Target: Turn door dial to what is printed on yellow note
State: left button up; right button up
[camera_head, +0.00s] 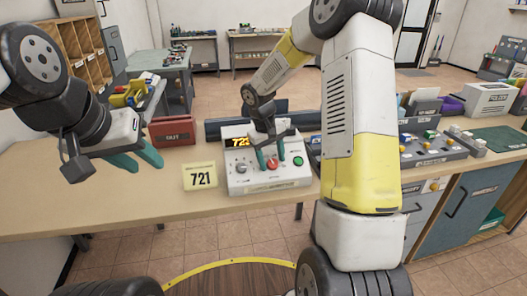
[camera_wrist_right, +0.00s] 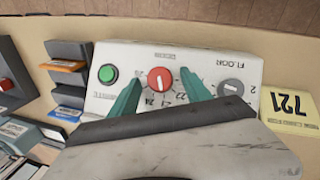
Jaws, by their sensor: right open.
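The yellow note (camera_head: 200,177) reads 721 and stands at the left of a white control box (camera_head: 240,182); it also shows in the right wrist view (camera_wrist_right: 289,105). The box has a red dial (camera_wrist_right: 161,78) with a white pointer mark and numbers such as 21 and 22 around it, upside down here. A grey dial (camera_wrist_right: 231,88) sits near the FLOOR label. The lit display (camera_head: 238,142) starts with 72; the rest is hidden by my right gripper. My right gripper (camera_wrist_right: 160,88) is open, its teal fingers on either side of the red dial; contact is unclear. My left gripper (camera_head: 146,160) is open and empty above the table.
A green button (camera_wrist_right: 107,73) sits beside the red dial. A red tray (camera_head: 172,130) stands behind the note. Another panel with knobs (camera_head: 432,148) is to the right. The table's front left (camera_head: 100,210) is clear.

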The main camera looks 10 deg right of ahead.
grip_shut()
jog(key=n, duration=0.1)
jog(key=n+h, duration=0.1)
jog(key=shift+s+a+n+t+h, duration=0.1)
jog(key=shift+a+n+t+h, duration=0.15)
jog(key=shift+n+t+h, duration=0.05)
jog(key=n+h, duration=0.1)
jog(key=n, duration=0.1)
jog(key=n+t, duration=0.1)
jog(key=shift+s+a+f+n+t+h, duration=0.1)
jog(key=shift+s+a+n+t+h, duration=0.05)
jog(key=shift+n+t+h, duration=0.2)
jog(key=n+t, duration=0.1)
jog(key=n, duration=0.1)
jog(key=n+t+h, duration=0.1)
jog(key=n, duration=0.1)
jog(key=shift+s+a+f, duration=0.1)
jog(key=shift+s+f, duration=0.05)
jog(key=shift+s, duration=0.05)
jog(key=shift+s+f+n+t, duration=0.15)
jog(key=shift+n+t, duration=1)
jog(key=shift+n, duration=0.9)
grip_release()
